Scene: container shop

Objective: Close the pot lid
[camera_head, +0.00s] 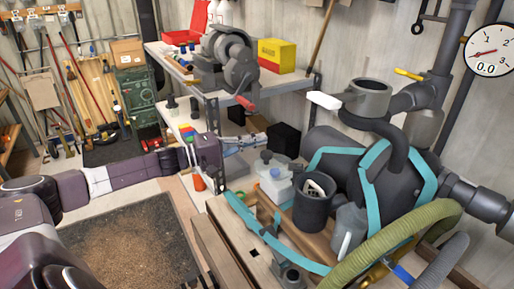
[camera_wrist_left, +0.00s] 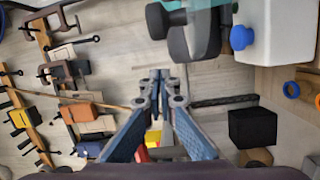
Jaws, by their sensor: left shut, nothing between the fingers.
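My left gripper (camera_head: 258,138) reaches in from the left over the bench, its fingers together and empty. In the left wrist view its fingertips (camera_wrist_left: 160,78) meet with nothing between them. A dark grey open pot (camera_head: 314,208) stands on the bench, right of and nearer than the gripper, with pale pieces inside. A grey rounded part with a black knob (camera_head: 266,157) lies just below the gripper; it looks like a lid, but I cannot tell for sure. A similar grey part (camera_wrist_left: 195,35) shows at the top of the wrist view, apart from the fingers. My right gripper is out of view.
A white container with a blue cap (camera_head: 275,187) stands left of the pot. A dark machine with teal straps (camera_head: 392,180) and a green hose (camera_head: 420,232) crowd the right. A black box (camera_head: 284,138) sits behind. A shelf with a grinder (camera_head: 230,62) stands beyond.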

